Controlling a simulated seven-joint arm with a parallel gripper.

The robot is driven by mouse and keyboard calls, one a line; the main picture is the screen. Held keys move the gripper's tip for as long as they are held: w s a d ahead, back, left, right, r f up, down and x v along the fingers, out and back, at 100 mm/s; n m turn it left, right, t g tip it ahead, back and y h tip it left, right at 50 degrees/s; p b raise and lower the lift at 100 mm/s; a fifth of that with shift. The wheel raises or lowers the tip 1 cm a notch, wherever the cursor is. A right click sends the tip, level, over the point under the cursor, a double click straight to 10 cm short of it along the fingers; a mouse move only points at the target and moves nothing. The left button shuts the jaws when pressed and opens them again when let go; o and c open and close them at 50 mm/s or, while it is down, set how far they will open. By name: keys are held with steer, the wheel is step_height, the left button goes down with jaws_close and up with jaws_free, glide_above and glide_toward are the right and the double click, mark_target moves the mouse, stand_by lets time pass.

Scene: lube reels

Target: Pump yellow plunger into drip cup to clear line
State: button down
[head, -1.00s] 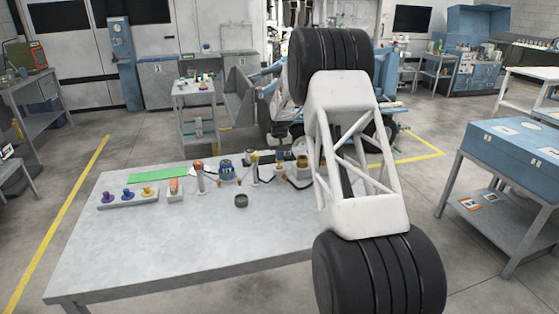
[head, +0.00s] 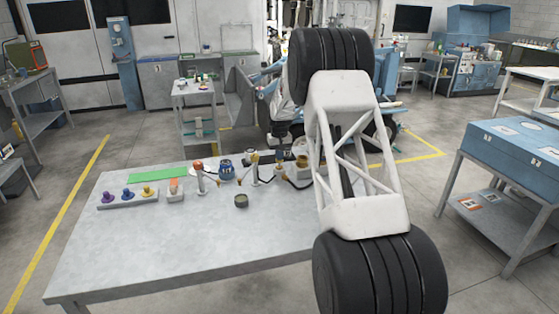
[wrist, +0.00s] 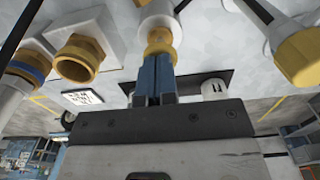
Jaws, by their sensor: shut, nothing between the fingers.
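In the wrist view my gripper (wrist: 153,92) has its two blue fingers pressed together, with nothing between them. Its tips are close to a yellow-collared part with a white body (wrist: 160,40); I cannot tell whether they touch it. In the head view my gripper (head: 282,148) is low over the far edge of the table, among the fittings. A dark round cup (head: 241,201), seemingly the drip cup, stands alone mid-table. A white post with a yellow-brown top (head: 253,156) stands left of my gripper. I cannot tell which yellow part is the plunger.
The grey table (head: 150,245) is clear in front. A rack with purple, blue and yellow knobs (head: 128,198) lies at the left, near a green mat (head: 158,173). A red-topped post (head: 198,165) and a blue-ringed fitting (head: 226,170) stand along the back.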

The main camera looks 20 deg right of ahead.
steer(key=shift+r, duration=3.2)
steer(key=shift+s+a+r, duration=0.1)
steer(key=shift+s+r, duration=0.25)
steer(key=shift+r, duration=0.05)
steer(key=s+a+r, duration=0.3)
steer(key=s+r, duration=0.3)
steer(key=s, duration=0.5)
steer(key=s+a+r+t, duration=0.1)
steer(key=s+a+r, duration=0.1)
steer(key=s+r, duration=0.65)
steer(key=s+a+r, duration=0.3)
steer(key=s, duration=1)
steer(key=s+a+f, duration=0.2)
steer(key=s, duration=1.6)
steer(key=s+a+f+t, duration=0.1)
steer(key=s+a+f, duration=0.1)
steer(key=s, duration=1.7)
steer(key=shift+s+f+t, duration=0.15)
steer(key=shift+f+t, duration=0.15)
steer(key=shift+f, duration=0.35)
